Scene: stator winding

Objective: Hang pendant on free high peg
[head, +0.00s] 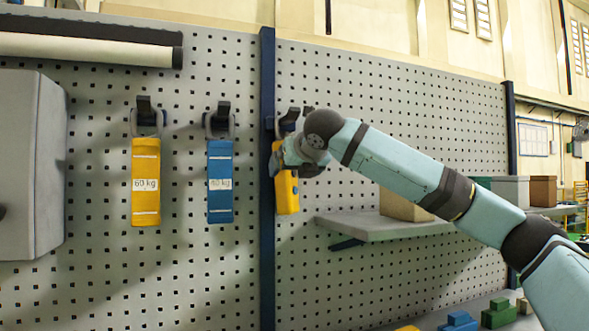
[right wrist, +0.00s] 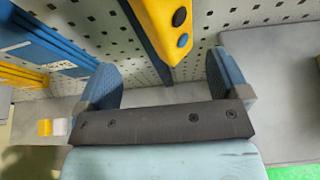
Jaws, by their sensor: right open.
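The yellow pendant (head: 288,194) hangs upright against the pegboard, just right of the dark blue post, below a dark peg (head: 290,117). Its upper part is partly hidden by my right gripper (head: 291,160), so I cannot fully see how it sits on the peg. In the right wrist view the pendant (right wrist: 165,28), with dark and blue buttons, lies beyond and between the two fingers. My right gripper (right wrist: 166,80) is open, with gaps on both sides of the pendant. My left gripper is not in view.
A yellow 60 kg strap (head: 145,205) and a blue strap (head: 220,205) hang from pegs to the left. The dark blue post (head: 267,250) stands close left of the pendant. A grey shelf (head: 385,228) with a box (head: 405,207) juts out at right. A grey cabinet (head: 30,170) is far left.

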